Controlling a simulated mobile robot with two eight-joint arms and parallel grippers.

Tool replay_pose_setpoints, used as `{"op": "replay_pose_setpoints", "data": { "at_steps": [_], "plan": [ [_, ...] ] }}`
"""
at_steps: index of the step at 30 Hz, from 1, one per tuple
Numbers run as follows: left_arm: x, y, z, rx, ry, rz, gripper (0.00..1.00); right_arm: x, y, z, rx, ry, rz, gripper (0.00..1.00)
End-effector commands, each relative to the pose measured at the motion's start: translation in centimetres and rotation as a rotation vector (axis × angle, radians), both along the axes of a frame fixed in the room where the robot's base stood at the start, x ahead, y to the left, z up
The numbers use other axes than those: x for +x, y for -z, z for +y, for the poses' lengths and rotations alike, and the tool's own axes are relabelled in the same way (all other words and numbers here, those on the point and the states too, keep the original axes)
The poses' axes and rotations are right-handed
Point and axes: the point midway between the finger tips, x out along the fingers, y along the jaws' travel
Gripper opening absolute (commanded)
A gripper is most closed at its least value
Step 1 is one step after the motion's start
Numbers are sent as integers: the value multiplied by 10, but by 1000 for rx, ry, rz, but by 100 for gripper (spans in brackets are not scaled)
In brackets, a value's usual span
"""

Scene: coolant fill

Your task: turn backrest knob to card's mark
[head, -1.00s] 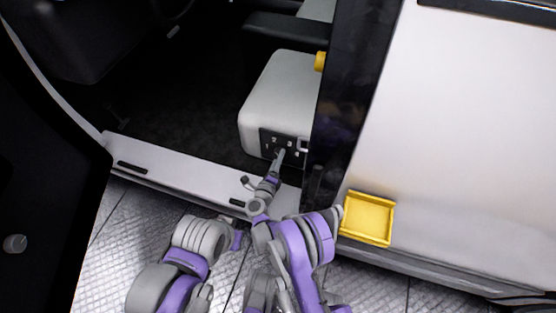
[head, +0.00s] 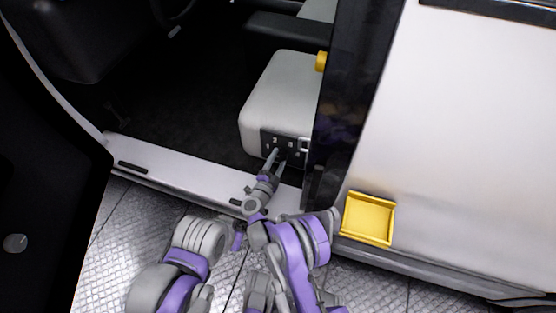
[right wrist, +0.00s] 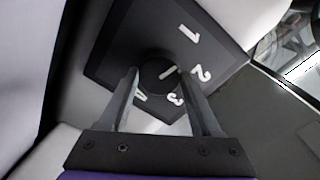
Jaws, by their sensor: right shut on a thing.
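The backrest knob (right wrist: 152,72) is a dark round knob on a black panel (right wrist: 118,42) with white numbers 1 to 4 around it. My right gripper (right wrist: 158,75) has one finger on each side of the knob and is shut on it. The knob's white pointer line lies on its right side in the right wrist view, roughly toward the 2. The 4 is partly hidden by a finger. In the head view, my right gripper (head: 277,157) reaches the panel (head: 270,143) on the seat base, and the knob is hard to make out. I cannot make out a card. My left gripper is out of view.
The light grey seat (head: 277,90) stands inside the open door. A dark pillar (head: 347,95) rises close to the right of the panel. The sill (head: 175,172) runs below. A yellow tray (head: 368,218) is at the right, and a yellow part (head: 320,61) is beside the seat.

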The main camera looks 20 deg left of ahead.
Motion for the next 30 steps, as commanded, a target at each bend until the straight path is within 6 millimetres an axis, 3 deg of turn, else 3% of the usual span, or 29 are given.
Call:
{"op": "replay_pose_setpoints", "data": {
  "at_steps": [12,30],
  "plan": [
    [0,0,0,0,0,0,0,0,1,0,-215,2,8,9],
    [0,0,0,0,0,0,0,0,1,0,-256,2,9,9]
  ]
}}
